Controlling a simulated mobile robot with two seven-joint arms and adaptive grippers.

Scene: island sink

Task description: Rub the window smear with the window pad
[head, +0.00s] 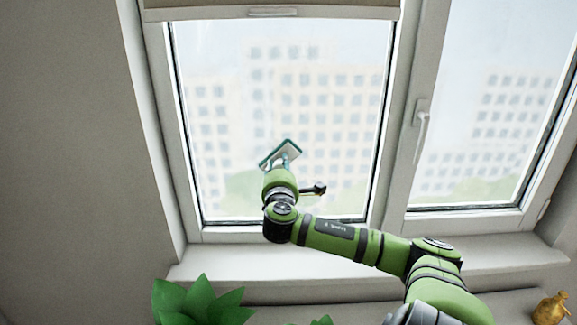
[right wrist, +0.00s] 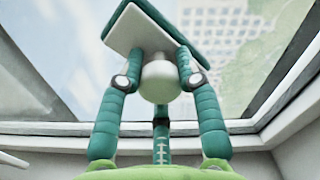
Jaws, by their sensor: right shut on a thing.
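The window pad (head: 281,152) is a flat white and teal rectangle, held up in front of the left window pane in the head view. My right gripper (right wrist: 158,77) is shut on the pad's pale rounded handle, with a teal finger on each side. The pad (right wrist: 139,30) is tilted above the fingers in the right wrist view; whether it touches the glass I cannot tell. The window smear shows as a faint whitish haze on the left pane (head: 320,80); its edges are unclear. My left gripper is not in view.
A window handle (head: 421,122) sticks out from the frame between the panes. A rolled blind (head: 272,10) hangs at the top. Below are the sill (head: 220,262), a green leafy plant (head: 200,302) at the lower left and a golden ornament (head: 550,308) at the lower right.

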